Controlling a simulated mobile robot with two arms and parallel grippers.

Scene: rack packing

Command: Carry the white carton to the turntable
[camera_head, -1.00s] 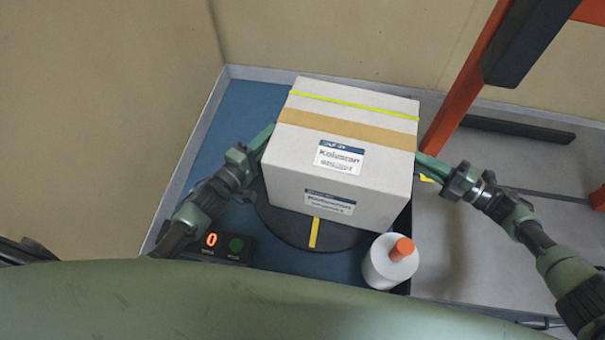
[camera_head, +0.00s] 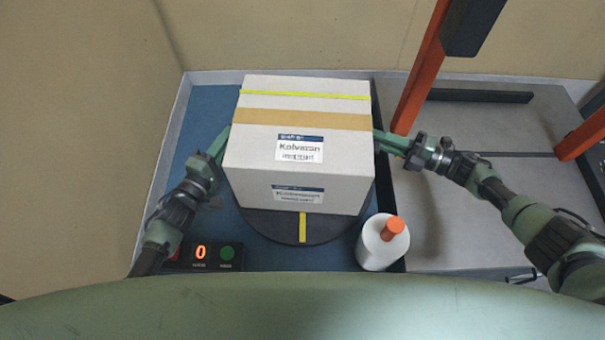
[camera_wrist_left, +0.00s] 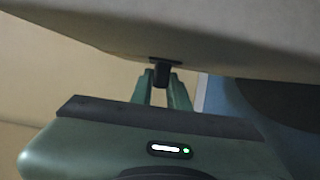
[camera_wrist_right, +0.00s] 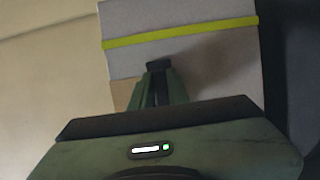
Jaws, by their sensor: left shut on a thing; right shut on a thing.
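The white carton (camera_head: 245,160) has a tan tape band, a yellow strap and two "Kolvezan" labels. In the head view it is over the dark round turntable (camera_head: 280,226), whose front edge and yellow mark show below it. I cannot tell whether the carton touches the turntable. My left gripper (camera_head: 217,145) is shut on the carton at its left side; the left wrist view shows the fingers (camera_wrist_left: 162,78) against the carton's underside area. My right gripper (camera_head: 385,140) is shut on the carton at its right side; it also shows in the right wrist view (camera_wrist_right: 157,72).
A white roll with an orange handle (camera_head: 376,250) stands right of the turntable. A control box (camera_head: 205,256) showing a red 0 and a green button lies front left. An orange rack post (camera_head: 418,80) rises at the right. Walls stand behind and left.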

